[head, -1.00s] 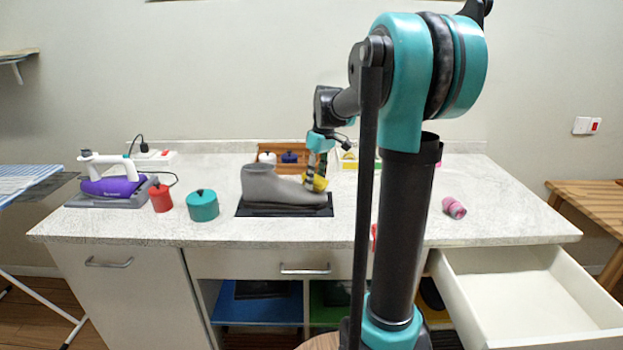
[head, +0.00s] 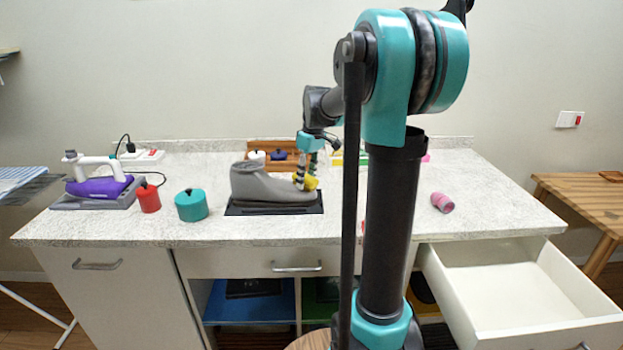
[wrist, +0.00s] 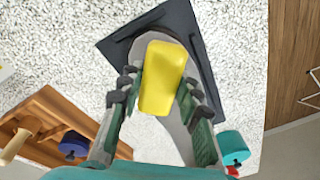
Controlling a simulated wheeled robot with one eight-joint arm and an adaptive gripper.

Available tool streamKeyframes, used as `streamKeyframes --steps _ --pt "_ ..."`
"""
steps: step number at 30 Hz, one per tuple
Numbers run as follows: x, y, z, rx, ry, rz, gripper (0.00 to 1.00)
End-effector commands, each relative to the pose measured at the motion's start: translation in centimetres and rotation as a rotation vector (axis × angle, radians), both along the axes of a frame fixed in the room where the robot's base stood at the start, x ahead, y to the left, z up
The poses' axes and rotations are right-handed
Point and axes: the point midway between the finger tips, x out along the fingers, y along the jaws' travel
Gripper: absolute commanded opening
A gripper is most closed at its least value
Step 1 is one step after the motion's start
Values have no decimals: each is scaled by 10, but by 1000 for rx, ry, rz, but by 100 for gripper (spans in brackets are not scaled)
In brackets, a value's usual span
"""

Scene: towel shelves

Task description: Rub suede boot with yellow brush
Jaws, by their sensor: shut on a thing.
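A grey suede boot (head: 262,186) stands upright on a black mat (head: 232,211) on the counter, its toe pointing right. My gripper (head: 306,180) is shut on the yellow brush (wrist: 162,78) and holds it at the toe end of the boot. In the wrist view the brush lies between the two fingers, over the boot's toe, and hides part of it. The brush appears to touch the boot's upper surface, but its underside is hidden. In the head view only a bit of yellow shows beside the fingers.
A teal pot (head: 191,205) and a red pot (head: 149,197) stand left of the mat. A purple iron (head: 98,187) is farther left. A wooden rack (wrist: 30,120) stands behind the boot. A pink roll (head: 442,203) lies at right, above an open drawer (head: 515,290).

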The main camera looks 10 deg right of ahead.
Motion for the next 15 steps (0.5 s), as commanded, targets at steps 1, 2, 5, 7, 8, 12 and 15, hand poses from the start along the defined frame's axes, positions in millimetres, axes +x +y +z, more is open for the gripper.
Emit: streamKeyframes --steps 1,2,5,7,8,12,15 --pt "1 4 0 0 0 3 10" --pt "1 6 0 0 0 3 10" --pt "2 8 1 0 0 1 10" --pt "2 10 0 0 0 1 10" --pt "2 11 1 0 0 1 10" --pt "4 20 1 1 -1 3 10" --pt "6 28 1 1 -1 4 3"
